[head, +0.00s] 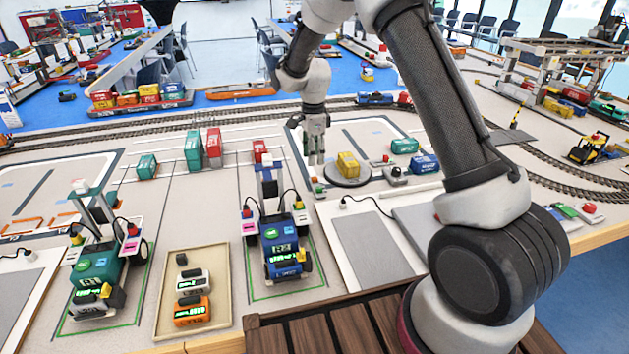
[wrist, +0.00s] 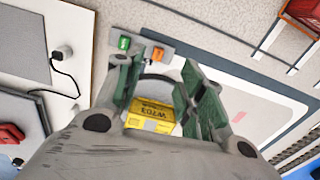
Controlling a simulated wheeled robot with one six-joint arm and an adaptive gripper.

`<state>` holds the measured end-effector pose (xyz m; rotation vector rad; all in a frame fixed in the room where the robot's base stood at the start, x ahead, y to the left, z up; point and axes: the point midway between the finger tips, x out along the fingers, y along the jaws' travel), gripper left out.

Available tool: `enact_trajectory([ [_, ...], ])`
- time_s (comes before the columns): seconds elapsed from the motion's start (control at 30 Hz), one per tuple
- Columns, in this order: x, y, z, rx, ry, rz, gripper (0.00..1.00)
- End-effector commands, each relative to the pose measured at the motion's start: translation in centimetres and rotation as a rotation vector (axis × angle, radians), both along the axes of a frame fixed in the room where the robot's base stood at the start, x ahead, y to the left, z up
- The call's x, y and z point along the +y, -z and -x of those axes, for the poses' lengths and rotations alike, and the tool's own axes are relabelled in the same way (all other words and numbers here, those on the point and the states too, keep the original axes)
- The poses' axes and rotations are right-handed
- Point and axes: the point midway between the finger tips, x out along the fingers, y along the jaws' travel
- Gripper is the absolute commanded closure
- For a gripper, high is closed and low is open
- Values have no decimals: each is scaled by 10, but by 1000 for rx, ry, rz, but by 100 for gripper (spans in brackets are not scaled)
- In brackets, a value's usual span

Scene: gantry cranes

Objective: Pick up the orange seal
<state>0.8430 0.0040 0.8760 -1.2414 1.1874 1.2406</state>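A small orange piece (wrist: 158,53), which looks like the orange seal, sits beside a green piece (wrist: 123,42) on a small grey plate, just beyond my fingertips in the wrist view. My gripper (head: 316,158) points down in the head view, left of the yellow container (head: 347,165) on a round dark plate. In the wrist view my gripper (wrist: 160,85) has its fingers apart with nothing held between them. The yellow container also shows there (wrist: 152,116), beyond and between the fingers, partly hidden by my gripper's body.
A tan tray (head: 222,262) at the front holds an orange device (head: 191,312) and a white one. A blue vehicle (head: 280,245) stands right of it. Blue (head: 424,164) and green (head: 405,146) containers lie right of the yellow one. Red and green containers stand to the left.

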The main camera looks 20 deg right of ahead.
Motion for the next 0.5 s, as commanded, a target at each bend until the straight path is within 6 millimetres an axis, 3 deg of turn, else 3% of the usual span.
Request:
enact_trajectory([
  [0.5,0,53,3,4,44,1,61],
])
